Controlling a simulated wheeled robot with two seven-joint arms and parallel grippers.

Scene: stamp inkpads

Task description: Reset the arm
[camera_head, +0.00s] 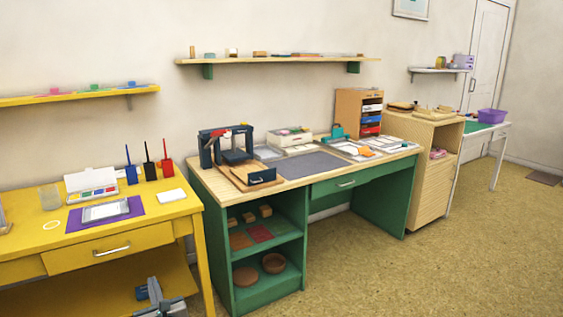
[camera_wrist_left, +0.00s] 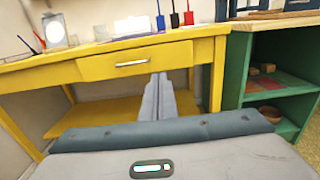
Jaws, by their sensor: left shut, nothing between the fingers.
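My left gripper (camera_head: 148,291) shows at the bottom left of the head view, in front of the yellow table's lower shelf. In the left wrist view my left gripper's fingers (camera_wrist_left: 158,82) are together and empty, pointing toward the yellow table (camera_wrist_left: 70,76) below its drawer. The gripper appears apart from the table. My right gripper is in neither view.
The yellow table (camera_head: 190,208) holds a paint set (camera_head: 92,184), a purple mat (camera_head: 78,222) and bottles with brushes. Right of it stands a green desk (camera_head: 219,230) with a press (camera_head: 226,146) and open shelves. The floor (camera_head: 420,270) in front is clear.

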